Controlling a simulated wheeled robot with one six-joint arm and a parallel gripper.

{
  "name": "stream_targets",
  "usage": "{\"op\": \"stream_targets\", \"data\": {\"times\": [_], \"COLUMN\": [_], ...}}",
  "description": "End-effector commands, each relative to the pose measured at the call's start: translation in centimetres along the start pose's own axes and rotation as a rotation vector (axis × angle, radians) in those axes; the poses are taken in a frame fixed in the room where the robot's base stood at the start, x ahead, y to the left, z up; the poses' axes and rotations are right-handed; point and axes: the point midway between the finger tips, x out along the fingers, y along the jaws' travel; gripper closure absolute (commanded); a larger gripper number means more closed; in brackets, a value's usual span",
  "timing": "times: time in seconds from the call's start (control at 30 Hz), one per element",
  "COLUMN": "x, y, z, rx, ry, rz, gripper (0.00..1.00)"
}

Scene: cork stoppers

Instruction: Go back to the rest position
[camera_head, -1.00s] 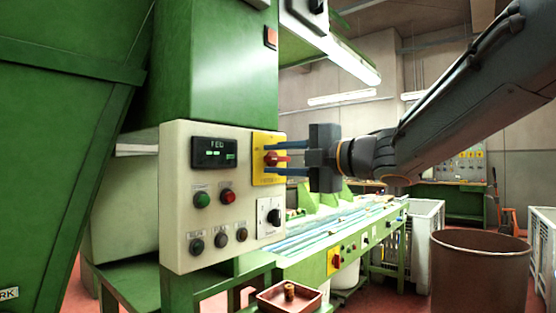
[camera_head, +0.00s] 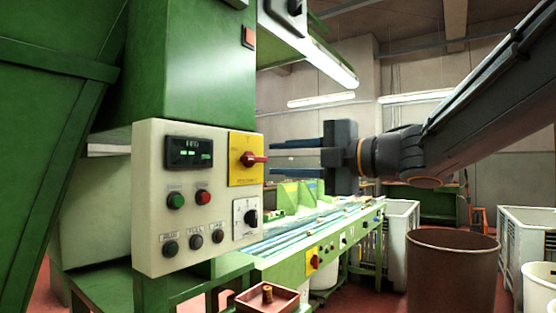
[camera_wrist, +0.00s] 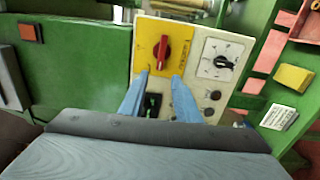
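My gripper (camera_head: 297,158) is in front of the cream control panel (camera_head: 150,220), to the right of the red rotary switch (camera_head: 252,159) on its yellow plate (camera_head: 240,178). Its two blue fingers are spread apart with nothing between them. In the head view a gap shows between the fingertips and the switch handle. In the wrist view the fingers (camera_wrist: 155,92) point toward the red switch (camera_wrist: 161,50), whose handle stands upright there. In the head view the handle points to the right. The panel's small display (camera_head: 190,153) is lit green.
A green machine body (camera_head: 195,70) rises behind the panel. A conveyor bench (camera_head: 290,268) runs to the back right. A brown bin (camera_head: 450,275), white crates (camera_head: 525,240) and a small red tray (camera_head: 255,300) with a cork (camera_head: 267,292) stand lower down. Space right of the gripper holds my arm.

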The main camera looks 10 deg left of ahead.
Motion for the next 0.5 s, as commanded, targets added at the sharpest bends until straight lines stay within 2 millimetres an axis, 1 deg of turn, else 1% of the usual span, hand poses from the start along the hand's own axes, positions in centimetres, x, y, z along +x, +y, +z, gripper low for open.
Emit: {"op": "stream_targets", "data": {"times": [0.27, 0.37, 0.47, 0.5], "x": [0.0, -0.1, -0.6, -1.1], "y": [0.0, -0.1, -0.9, -1.6], "z": [0.0, 0.5, 2.8, 4.4], "rx": [0.0, 0.016, 0.092, 0.143], "ry": [0.0, -0.019, -0.111, -0.173], "rz": [0.0, 0.0, -0.003, -0.004], "gripper": [0.7, 0.7, 0.7, 0.7]}}
